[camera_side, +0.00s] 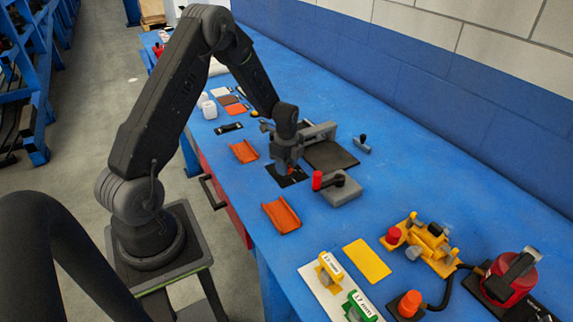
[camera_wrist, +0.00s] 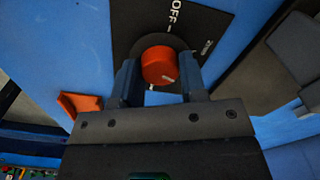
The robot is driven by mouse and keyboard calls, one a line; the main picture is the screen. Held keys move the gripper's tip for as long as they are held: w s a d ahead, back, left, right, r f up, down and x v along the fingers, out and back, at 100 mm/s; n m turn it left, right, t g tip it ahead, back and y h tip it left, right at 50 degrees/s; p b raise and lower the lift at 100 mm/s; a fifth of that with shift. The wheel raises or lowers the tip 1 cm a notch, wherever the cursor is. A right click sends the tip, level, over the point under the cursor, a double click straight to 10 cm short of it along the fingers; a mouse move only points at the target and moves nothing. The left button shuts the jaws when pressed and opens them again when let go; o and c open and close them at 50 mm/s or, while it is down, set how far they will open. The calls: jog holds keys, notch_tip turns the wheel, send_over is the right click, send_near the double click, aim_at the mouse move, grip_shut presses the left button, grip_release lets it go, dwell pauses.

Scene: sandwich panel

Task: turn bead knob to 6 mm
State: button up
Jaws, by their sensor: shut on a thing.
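A round red-orange knob (camera_wrist: 158,64) with a pale pointer mark sits on a black dial plate (camera_wrist: 188,30) in the wrist view. The plate reads "OFF", with a smaller label at its right that I cannot read clearly. My gripper (camera_wrist: 160,78) has one blue-grey finger on each side of the knob and is shut on it. In the side view my gripper (camera_side: 288,165) points down at the black plate (camera_side: 291,182) on the blue bench, and the knob is mostly hidden there. The 6 mm mark cannot be made out.
A grey block with a red-ended handle (camera_side: 342,190) stands close at the right of my gripper. A black mat (camera_side: 330,156) lies behind it. Orange trays (camera_side: 281,215) (camera_side: 244,151) lie nearer the bench's front edge. Yellow fixtures (camera_side: 430,245) and a red device (camera_side: 512,278) stand at the right.

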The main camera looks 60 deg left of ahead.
jog(key=m, duration=1.3)
jog(key=shift+m, duration=0.4)
dwell(0.3)
jog(key=o, duration=0.9)
notch_tip(320, 180, up, 14)
jog(key=shift+f, duration=0.1)
